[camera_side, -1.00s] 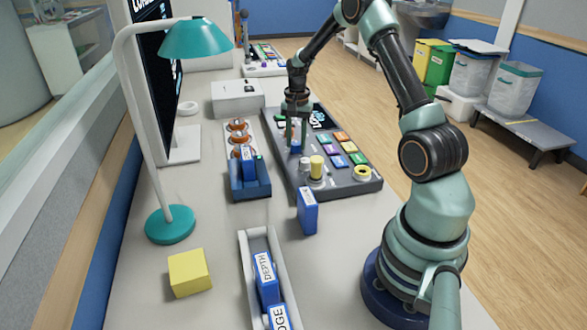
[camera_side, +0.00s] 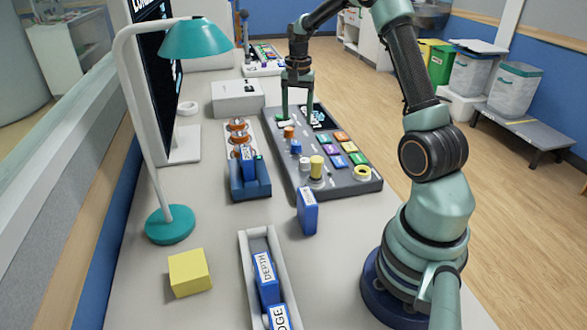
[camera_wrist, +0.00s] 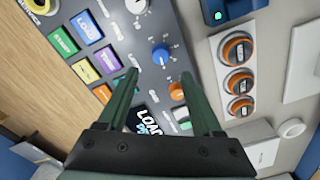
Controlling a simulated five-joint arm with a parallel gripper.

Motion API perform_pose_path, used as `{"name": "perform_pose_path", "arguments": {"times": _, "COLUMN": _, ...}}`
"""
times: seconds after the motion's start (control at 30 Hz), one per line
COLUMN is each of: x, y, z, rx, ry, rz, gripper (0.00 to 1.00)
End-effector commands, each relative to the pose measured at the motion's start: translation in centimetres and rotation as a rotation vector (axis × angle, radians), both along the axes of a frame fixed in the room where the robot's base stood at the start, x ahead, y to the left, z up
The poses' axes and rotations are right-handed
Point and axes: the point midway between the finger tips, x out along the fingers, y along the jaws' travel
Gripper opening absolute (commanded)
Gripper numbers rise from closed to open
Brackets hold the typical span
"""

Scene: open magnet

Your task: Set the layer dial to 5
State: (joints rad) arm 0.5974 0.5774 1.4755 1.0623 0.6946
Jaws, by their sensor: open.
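The grey console (camera_side: 330,186) carries a row of dials along its left side: an orange knob (camera_side: 289,132), a blue knob (camera_side: 296,147) and a white knob (camera_side: 304,163). I cannot read which one is the layer dial. In the wrist view the blue knob (camera_wrist: 160,54) has a white pointer mark and a ring of tiny numbers, too small to read. The orange knob (camera_wrist: 178,91) shows next to the right finger. My gripper (camera_side: 297,106) is open and empty above the console's far end, apart from the knobs; its fingers (camera_wrist: 158,75) also show in the wrist view.
A tall yellow knob (camera_side: 316,167), a yellow ring (camera_side: 362,173) and coloured buttons (camera_side: 341,137) share the console. A blue block (camera_side: 307,211) stands in front. A teal lamp (camera_side: 170,224) is further left.

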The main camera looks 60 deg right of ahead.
Motion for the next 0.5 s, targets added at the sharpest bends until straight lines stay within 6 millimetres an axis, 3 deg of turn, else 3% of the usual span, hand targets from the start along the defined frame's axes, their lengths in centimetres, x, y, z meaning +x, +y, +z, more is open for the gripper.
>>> {"name": "perform_pose_path", "arguments": {"times": 0.2, "x": -0.1, "y": 0.0, "z": 3.0, "rx": -0.001, "ry": -0.001, "rz": -0.001, "gripper": 0.67}}
{"name": "perform_pose_path", "arguments": {"times": 0.5, "x": -0.1, "y": 0.0, "z": 3.7, "rx": 0.0, "ry": 0.0, "rz": -0.001, "gripper": 0.67}}
